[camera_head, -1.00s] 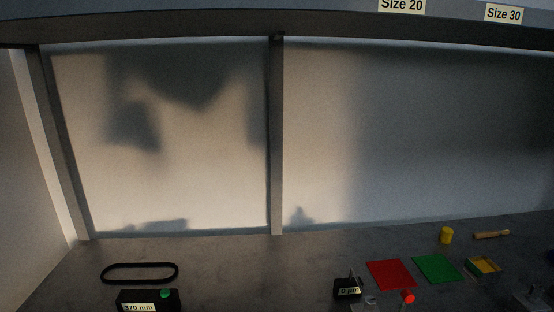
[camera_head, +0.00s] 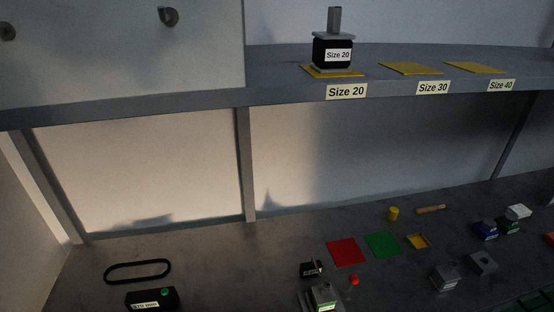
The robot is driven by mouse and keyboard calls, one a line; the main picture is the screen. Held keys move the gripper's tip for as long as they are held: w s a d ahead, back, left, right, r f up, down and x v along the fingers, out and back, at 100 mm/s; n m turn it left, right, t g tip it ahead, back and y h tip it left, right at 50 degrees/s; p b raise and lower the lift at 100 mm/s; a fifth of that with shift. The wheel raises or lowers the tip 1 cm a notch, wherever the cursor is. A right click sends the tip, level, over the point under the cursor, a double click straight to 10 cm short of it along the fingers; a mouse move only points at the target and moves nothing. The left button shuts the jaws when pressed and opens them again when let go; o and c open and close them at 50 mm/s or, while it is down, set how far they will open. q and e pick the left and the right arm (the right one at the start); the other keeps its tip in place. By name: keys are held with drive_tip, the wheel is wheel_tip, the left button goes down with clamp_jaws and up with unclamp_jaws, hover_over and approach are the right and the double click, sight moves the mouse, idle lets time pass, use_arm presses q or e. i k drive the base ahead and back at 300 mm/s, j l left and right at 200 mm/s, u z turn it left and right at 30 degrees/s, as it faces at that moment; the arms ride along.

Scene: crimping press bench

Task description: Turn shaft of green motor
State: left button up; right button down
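A small block with a white label and green marking (camera_head: 324,298) stands at the bottom middle, partly cut off by the frame's lower edge. A second dark block with green marking (camera_head: 509,226) stands at the right beside a blue-marked block (camera_head: 485,230). I cannot tell for certain which of the two is the green motor, and no shaft can be made out clearly on either. Neither of my grippers is in view.
A red mat (camera_head: 346,252), green mat (camera_head: 383,244) and yellow tray (camera_head: 419,241) lie mid-bench. The shelf above holds a "Size 20" block (camera_head: 334,49).

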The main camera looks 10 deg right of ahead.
sight(325, 286)
drive_tip(key=z, duration=0.65)
drive_tip(key=l+u, duration=0.45)
drive_tip(key=i+l+u, duration=0.7)
drive_tip(key=u, duration=0.2)
drive_tip(key=l, duration=0.1)
